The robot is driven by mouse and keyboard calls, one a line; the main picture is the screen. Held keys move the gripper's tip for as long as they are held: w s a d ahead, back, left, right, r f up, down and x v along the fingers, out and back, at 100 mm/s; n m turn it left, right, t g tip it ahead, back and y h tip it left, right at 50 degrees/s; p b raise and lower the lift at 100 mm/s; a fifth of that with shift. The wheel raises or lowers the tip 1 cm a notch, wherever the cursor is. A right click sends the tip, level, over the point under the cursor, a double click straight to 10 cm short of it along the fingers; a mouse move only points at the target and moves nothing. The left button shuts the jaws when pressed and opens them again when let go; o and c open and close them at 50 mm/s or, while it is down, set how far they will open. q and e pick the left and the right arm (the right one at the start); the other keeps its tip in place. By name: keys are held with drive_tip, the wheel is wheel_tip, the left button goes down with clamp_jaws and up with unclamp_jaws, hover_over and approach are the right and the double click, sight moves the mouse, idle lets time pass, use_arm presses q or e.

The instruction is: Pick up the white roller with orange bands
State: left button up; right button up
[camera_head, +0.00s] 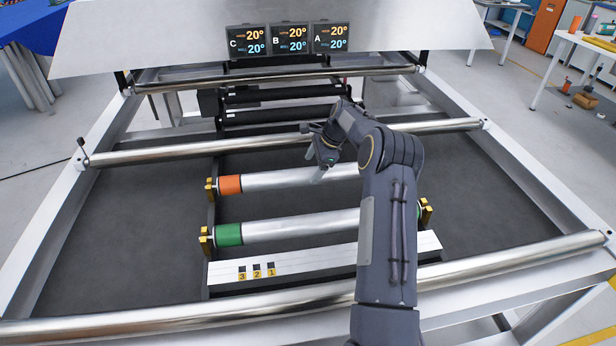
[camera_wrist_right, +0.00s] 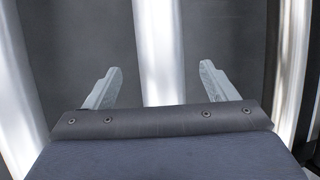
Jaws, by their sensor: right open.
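The white roller with an orange band (camera_head: 282,181) lies across the frame in the head view, its left end in a yellow holder. Its right end is hidden behind my right arm. My right gripper (camera_head: 320,172) is open above the middle part of this roller. In the right wrist view a bright white roller (camera_wrist_right: 158,52) runs between the two open fingers of the gripper (camera_wrist_right: 159,85), with gaps on both sides. No orange band shows there. My left gripper is not in view.
A roller with a green band (camera_head: 300,228) lies nearer, parallel to the orange-banded one. A white strip with labels 3, 2, 1 (camera_head: 320,264) is in front. A long metal bar (camera_head: 190,153) crosses just behind. Dark rollers (camera_head: 280,116) and a display panel (camera_head: 290,39) stand further back.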

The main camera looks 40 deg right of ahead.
sight(309, 170)
drive_tip(key=p+x, duration=0.1)
drive_tip(key=x, duration=0.4)
drive_tip(key=shift+w+f, duration=0.2)
drive_tip(key=shift+f, duration=0.15)
drive_tip(key=c, duration=1.6)
drive_tip(key=shift+r, duration=0.15)
